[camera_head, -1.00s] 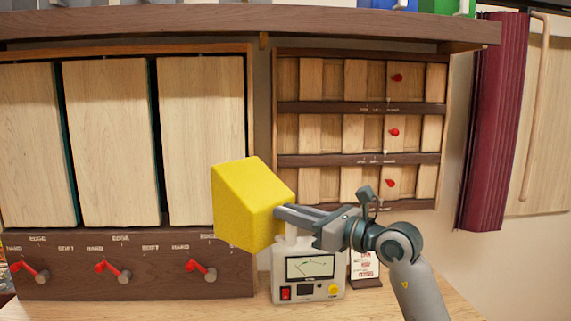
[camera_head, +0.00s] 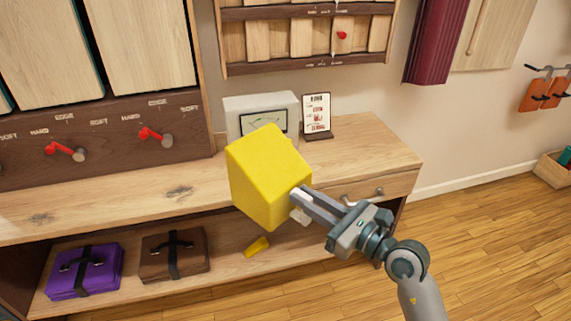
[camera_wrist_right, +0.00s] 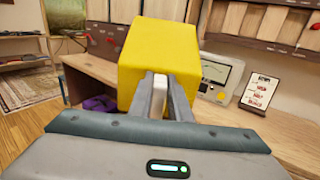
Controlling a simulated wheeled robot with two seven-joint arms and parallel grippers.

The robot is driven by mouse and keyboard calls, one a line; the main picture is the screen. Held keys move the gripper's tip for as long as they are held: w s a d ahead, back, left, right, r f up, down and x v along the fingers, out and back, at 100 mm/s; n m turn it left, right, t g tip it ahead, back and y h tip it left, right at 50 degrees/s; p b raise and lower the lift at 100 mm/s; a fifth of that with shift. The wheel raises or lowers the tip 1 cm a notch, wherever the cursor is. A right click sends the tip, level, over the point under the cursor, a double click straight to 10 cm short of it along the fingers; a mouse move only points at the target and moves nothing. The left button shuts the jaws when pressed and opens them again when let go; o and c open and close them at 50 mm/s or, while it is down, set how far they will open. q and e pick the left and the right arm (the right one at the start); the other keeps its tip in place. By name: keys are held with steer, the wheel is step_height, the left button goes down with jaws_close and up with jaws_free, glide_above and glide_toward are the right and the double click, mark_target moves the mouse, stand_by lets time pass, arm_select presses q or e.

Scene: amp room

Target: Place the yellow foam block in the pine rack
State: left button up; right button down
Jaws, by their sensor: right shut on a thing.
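The yellow foam block (camera_head: 268,176) is held up in the air in front of the wooden bench, tilted. It also fills the upper middle of the right wrist view (camera_wrist_right: 157,55). My right gripper (camera_head: 303,205) is shut on its near right side; a small white piece shows at the fingers. The block hides part of the bench and the meter box. No rack is plainly marked as pine; a light wood wall rack (camera_head: 313,65) with slatted panels hangs at the top, partly out of view. My left gripper is not in view.
A white meter box (camera_head: 240,106) and a small sign card (camera_head: 316,113) stand on the bench (camera_head: 365,150). A purple case (camera_head: 85,270) and a brown case (camera_head: 174,256) lie on the lower shelf. A wooden crate (camera_head: 552,170) stands far right.

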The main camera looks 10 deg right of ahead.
steer(key=s+d+f+h, duration=0.1)
steer(key=s+d+f, duration=0.2)
steer(key=s, duration=0.3)
steer(key=shift+m+t, duration=0.4)
steer(key=shift+d, duration=0.15)
